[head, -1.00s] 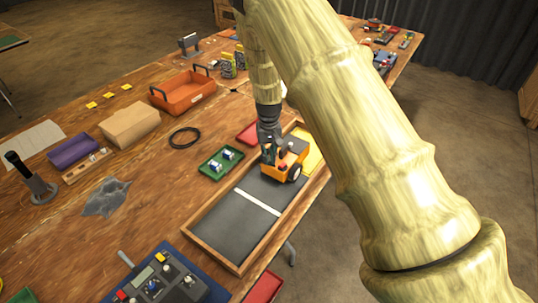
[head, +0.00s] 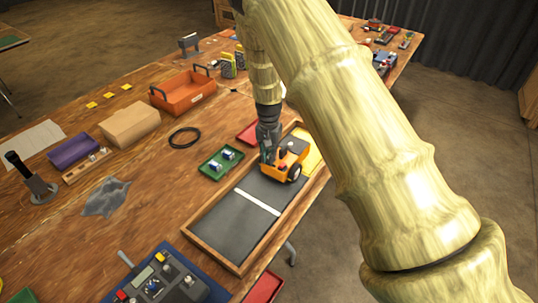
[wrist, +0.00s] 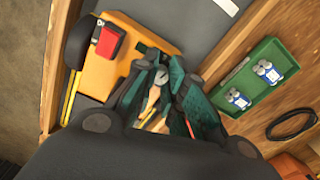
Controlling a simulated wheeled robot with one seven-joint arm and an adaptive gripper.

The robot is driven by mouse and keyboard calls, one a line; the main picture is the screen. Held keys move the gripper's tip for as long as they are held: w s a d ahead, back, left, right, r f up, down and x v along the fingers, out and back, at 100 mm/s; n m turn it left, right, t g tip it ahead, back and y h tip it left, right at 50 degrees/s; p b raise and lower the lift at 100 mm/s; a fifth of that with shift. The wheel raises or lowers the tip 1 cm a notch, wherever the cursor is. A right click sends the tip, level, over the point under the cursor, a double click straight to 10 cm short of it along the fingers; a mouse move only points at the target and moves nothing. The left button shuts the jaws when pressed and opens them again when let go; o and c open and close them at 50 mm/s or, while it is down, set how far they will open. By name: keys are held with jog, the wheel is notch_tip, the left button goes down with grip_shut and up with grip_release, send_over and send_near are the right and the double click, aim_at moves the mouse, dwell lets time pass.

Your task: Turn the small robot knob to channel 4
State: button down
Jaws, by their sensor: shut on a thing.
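The small orange robot (head: 283,163) with dark wheels stands in the far part of the wooden-framed tray (head: 213,248), near its yellow end. In the wrist view the robot's orange body (wrist: 105,70) carries a red block (wrist: 109,41). My gripper (head: 266,162) reaches down at the robot's left side. In the wrist view my gripper (wrist: 158,88) has its green-padded fingers close together, with a small pale knob-like part (wrist: 154,95) between them. The knob's channel marks are hidden or too small to read.
A green tray (head: 221,163) with two small blue-and-white items lies left of the wooden tray, and a red tray (head: 247,134) lies behind it. A control box (head: 155,284) stands at the front. A black cable loop (head: 184,138) and an orange toolbox (head: 183,91) are farther left.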

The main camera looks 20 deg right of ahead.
dwell(0.4)
jog(key=c, duration=1.4)
grip_release()
